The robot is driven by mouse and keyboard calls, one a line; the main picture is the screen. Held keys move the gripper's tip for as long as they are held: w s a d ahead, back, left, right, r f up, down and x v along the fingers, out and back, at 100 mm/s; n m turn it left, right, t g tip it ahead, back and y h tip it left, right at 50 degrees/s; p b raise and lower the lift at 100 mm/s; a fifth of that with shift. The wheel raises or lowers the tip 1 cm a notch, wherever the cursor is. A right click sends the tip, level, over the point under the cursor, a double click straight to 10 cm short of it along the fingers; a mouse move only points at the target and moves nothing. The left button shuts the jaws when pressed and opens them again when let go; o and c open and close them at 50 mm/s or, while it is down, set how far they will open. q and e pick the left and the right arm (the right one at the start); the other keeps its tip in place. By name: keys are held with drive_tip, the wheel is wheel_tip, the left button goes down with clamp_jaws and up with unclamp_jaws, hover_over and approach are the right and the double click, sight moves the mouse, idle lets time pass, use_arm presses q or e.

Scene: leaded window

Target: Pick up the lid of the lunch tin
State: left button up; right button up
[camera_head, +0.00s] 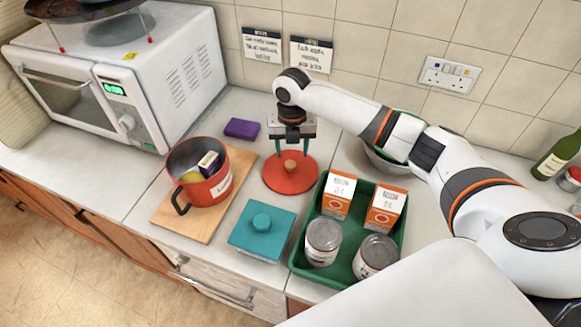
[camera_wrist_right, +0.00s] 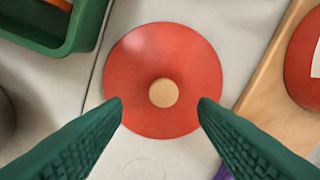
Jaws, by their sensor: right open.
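My right gripper (camera_head: 292,153) is open and empty above the red lid. In the right wrist view my right gripper's fingertips (camera_wrist_right: 160,103) stand apart on either side of the wooden knob, over the red lid (camera_wrist_right: 160,60). The teal lid is not visible there. My left gripper is not in view.
A red pot (camera_head: 208,190) holding several things stands on a wooden board (camera_head: 181,230) at left. A green tray (camera_head: 297,258) with two cartons and two cans is at right. A purple block (camera_head: 242,128), a microwave (camera_head: 150,95) and a bowl (camera_head: 380,164) are farther back.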

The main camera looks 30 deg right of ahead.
sight(291, 163)
drive_tip(key=f+p, duration=0.1)
drive_tip(key=f, duration=0.1)
drive_tip(key=f+p, duration=0.1)
drive_tip(key=f, duration=0.1)
drive_tip(key=shift+s+a+f, duration=0.1)
drive_tip(key=shift+a+f, duration=0.05)
drive_tip(key=shift+a, duration=0.05)
drive_tip(key=shift+f, duration=0.5)
drive_tip(key=c, duration=1.1)
